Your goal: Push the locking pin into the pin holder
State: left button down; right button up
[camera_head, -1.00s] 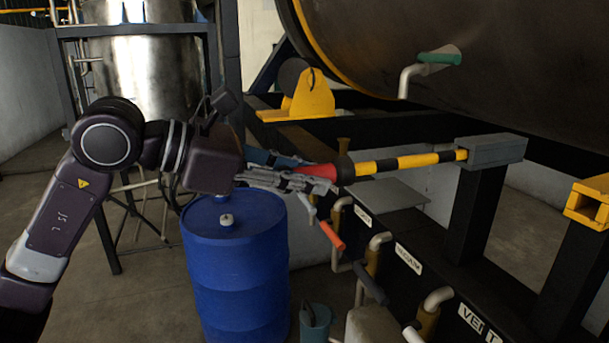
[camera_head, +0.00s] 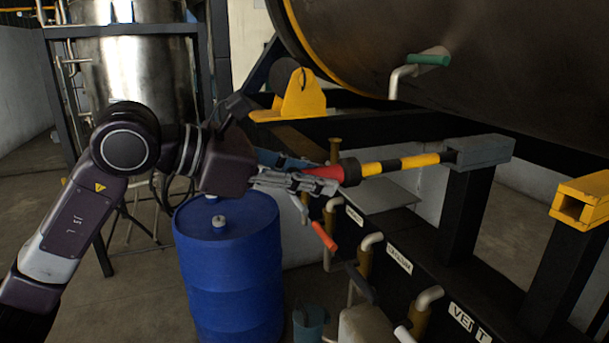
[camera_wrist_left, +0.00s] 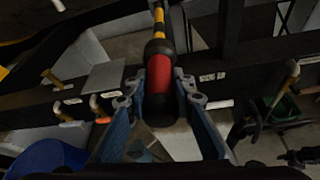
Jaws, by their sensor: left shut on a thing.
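The locking pin (camera_head: 400,163) has a yellow-and-black striped shaft, a black collar and a red grip. My left gripper (camera_head: 312,178) is shut on the red grip; in the left wrist view the fingers (camera_wrist_left: 158,98) stand on both sides of the red part (camera_wrist_left: 159,72). The pin lies roughly level and points right. Its far tip is at the opening of the grey box-shaped pin holder (camera_head: 482,152), with most of the striped shaft outside it. How deep the tip sits inside is hidden. My right gripper is not in view.
A blue drum (camera_head: 228,265) stands below my left gripper. Pipes with handles and labels line the dark frame below the pin. A yellow square holder (camera_head: 580,203) is at the right. The large dark tank (camera_head: 430,40) hangs above the pin.

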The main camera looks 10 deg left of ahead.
aim_at(422, 158)
pick_arm(q)
jog(key=shift+w+d+r+p, duration=0.15)
jog(key=shift+w+d, duration=0.25)
jog(key=shift+d, duration=0.2)
jog(key=shift+w+d+p, duration=0.15)
jog(key=shift+w+d, duration=0.25)
jog(key=shift+d, duration=0.2)
jog(key=shift+w+d+r+p, duration=0.15)
jog(key=shift+w+d, duration=0.25)
jog(key=shift+d, duration=0.2)
jog(key=shift+w+d+f, duration=0.1)
jog(key=shift+w+d, duration=0.6)
jog(key=shift+d, duration=0.3)
jog(key=shift+w+d+f, duration=0.1)
jog(key=shift+w+d, duration=0.55)
jog(key=shift+d, duration=0.3)
jog(key=shift+d, duration=0.1)
